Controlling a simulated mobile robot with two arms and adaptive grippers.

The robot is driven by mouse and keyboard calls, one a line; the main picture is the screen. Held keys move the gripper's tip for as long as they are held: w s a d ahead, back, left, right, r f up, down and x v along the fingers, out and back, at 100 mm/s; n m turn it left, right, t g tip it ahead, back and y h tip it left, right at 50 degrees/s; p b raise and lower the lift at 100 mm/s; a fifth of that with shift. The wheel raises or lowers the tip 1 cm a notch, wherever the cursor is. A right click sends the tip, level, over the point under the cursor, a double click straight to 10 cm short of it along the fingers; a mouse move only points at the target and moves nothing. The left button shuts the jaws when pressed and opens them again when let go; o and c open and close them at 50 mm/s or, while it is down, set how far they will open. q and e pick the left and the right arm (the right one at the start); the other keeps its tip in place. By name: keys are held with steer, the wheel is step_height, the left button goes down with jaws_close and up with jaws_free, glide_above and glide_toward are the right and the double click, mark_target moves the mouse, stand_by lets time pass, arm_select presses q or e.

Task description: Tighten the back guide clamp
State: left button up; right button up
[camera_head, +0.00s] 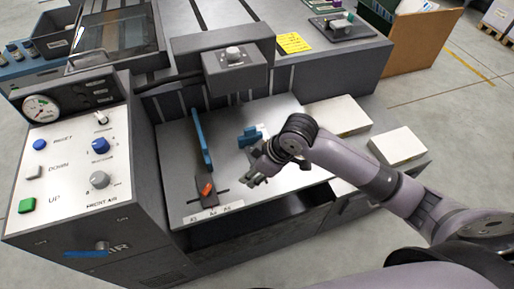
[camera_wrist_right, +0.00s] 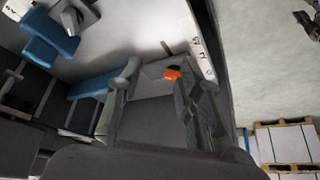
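A long blue guide (camera_head: 202,138) stands on the pale metal table (camera_head: 180,165) of the machine. At its near end is a dark block with an orange clamp lever (camera_head: 207,188), beside a slot and a size scale. My right gripper (camera_head: 253,178) is over the table, to the right of the lever. In the right wrist view the two fingers of the gripper (camera_wrist_right: 157,78) are apart with nothing held. The orange lever (camera_wrist_right: 172,72) shows between them, near the right finger; contact cannot be told. My left gripper is out of view.
A second, shorter blue guide (camera_head: 249,137) stands behind my right gripper. A grey overhanging head (camera_head: 236,70) is above the table's back. A control panel (camera_head: 75,165) with buttons and a gauge borders the left. White paper stacks (camera_head: 398,145) lie on the right.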

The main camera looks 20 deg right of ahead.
steer(key=w+d+r+h, duration=0.1)
steer(key=w+d+r, duration=0.6)
steer(key=w+d, duration=0.25)
steer(key=shift+m, duration=0.4)
steer(key=x, duration=1.7)
steer(key=shift+s+d+f+b, duration=0.15)
steer(key=shift+s+d+b, duration=0.05)
steer(key=shift+d+b, duration=0.1)
steer(key=shift+c, duration=0.4)
jaws_close()
